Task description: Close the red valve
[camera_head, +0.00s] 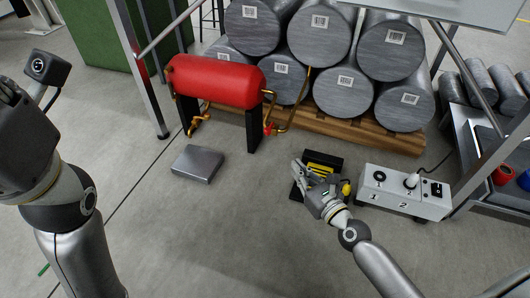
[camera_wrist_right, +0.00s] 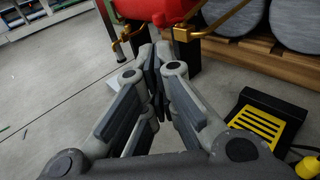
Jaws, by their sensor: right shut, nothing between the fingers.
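The red valve (camera_head: 267,130) is a small red piece on the copper pipe at the right end of a red tank, close to its black leg.
The red tank (camera_head: 215,80) stands on black legs. Grey drums (camera_head: 340,90) lie stacked on a wooden pallet (camera_head: 390,134) behind. A black-and-yellow pedal (camera_head: 325,162) is under my right gripper. A white control box (camera_head: 400,195) and a grey metal block (camera_head: 198,164) are on the floor.

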